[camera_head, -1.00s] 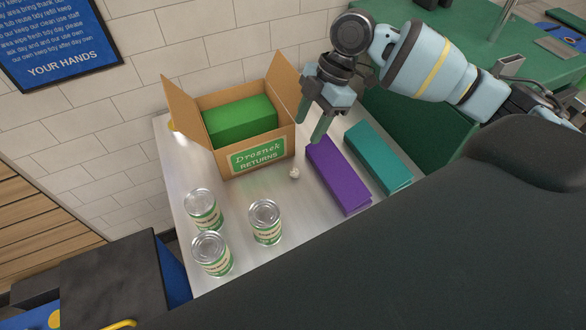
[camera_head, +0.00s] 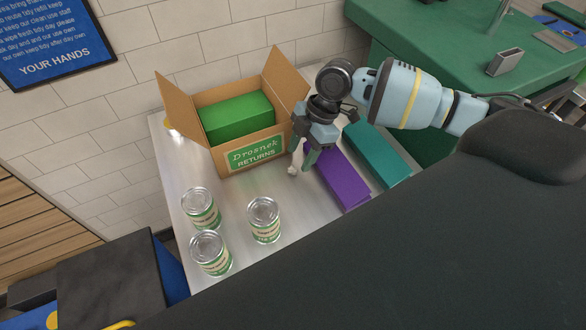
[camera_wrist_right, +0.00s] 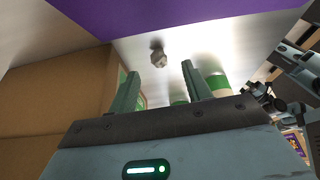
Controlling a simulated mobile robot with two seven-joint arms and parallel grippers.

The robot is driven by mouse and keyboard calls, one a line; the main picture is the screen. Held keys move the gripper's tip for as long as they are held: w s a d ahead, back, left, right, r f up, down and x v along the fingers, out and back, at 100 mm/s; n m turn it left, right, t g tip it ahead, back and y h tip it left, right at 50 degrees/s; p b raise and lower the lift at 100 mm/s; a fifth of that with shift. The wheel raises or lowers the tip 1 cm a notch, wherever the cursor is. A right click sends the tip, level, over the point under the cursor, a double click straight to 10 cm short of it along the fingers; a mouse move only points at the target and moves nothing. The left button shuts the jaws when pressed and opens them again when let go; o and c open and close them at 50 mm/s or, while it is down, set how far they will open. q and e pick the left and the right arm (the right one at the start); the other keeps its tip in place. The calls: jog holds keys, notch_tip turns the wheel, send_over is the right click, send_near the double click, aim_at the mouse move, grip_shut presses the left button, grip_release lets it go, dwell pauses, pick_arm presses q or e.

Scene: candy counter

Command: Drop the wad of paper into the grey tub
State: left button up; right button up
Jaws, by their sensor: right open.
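I cannot make out a grey tub in these views.
An open cardboard carton (camera_head: 219,162) holding a green block (camera_head: 238,117) stands behind the wad. A purple box (camera_head: 341,182) and a teal box (camera_head: 378,155) lie to the right. Three cans (camera_head: 264,220) stand in front at left. Bare counter (camera_head: 240,187) lies between.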

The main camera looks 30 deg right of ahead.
aim_at(295, 166)
jog(key=x, duration=0.4)
jog(key=shift+a+f, duration=0.1)
jog(key=shift+f, duration=0.05)
jog(key=shift+c, duration=0.4)
jog(key=c, duration=1)
